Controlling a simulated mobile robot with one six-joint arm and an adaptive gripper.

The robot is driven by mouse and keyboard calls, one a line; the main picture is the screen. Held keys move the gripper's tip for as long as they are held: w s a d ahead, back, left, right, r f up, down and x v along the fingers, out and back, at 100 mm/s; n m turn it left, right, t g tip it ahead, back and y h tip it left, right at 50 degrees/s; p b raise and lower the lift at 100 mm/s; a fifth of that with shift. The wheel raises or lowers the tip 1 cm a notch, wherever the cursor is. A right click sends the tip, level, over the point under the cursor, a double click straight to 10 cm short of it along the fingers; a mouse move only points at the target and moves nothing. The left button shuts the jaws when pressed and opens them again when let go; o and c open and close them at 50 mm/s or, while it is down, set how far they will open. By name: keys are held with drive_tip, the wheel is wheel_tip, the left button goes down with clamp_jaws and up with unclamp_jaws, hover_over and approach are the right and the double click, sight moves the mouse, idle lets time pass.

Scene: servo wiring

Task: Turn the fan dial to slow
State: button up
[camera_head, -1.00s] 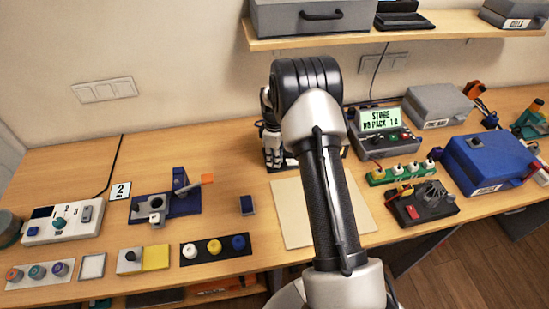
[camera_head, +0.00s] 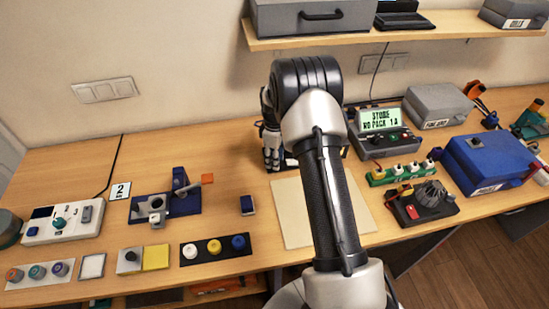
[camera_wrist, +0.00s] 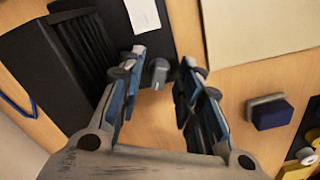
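In the wrist view, a small grey knob (camera_wrist: 158,72) sticks out from the front of a black slatted box (camera_wrist: 72,50); it looks like the fan dial, but its markings cannot be read. My gripper (camera_wrist: 162,68) is open, with blue-padded fingers on either side of the knob in the picture. I cannot tell whether they touch it. In the head view my gripper (camera_head: 271,152) is at the back of the table, and my arm hides most of the black box. A white box with a teal dial (camera_head: 59,223) stands at the far left.
A beige mat (camera_head: 293,212) lies in front of the box. A small blue block (camera_head: 247,205) is to its left, also in the wrist view (camera_wrist: 272,114). A display unit (camera_head: 381,120) reads "STORE NO PACK 1A". A shelf (camera_head: 430,27) runs above.

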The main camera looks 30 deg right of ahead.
wheel_tip(320, 180, up, 12)
idle(0.4)
idle(0.3)
drive_tip(key=s+a+r+m+t, duration=0.1)
drive_tip(key=s+a+r+m, duration=0.1)
drive_tip(key=s+a+r, duration=0.6)
drive_tip(key=s+a+r+m+t, duration=0.1)
drive_tip(key=s+a+r+m, duration=0.15)
drive_tip(key=s+r, duration=0.55)
drive_tip(key=s+a+m+t, duration=0.1)
drive_tip(key=s+a+m, duration=0.1)
drive_tip(key=s, duration=0.7)
drive_tip(key=s+a+m+t+b, duration=0.1)
drive_tip(key=s+a, duration=0.3)
drive_tip(key=s, duration=0.4)
drive_tip(key=shift+s+a+r+m+t, duration=0.25)
drive_tip(key=shift+s+r+m+t, duration=0.1)
drive_tip(key=shift+m, duration=0.4)
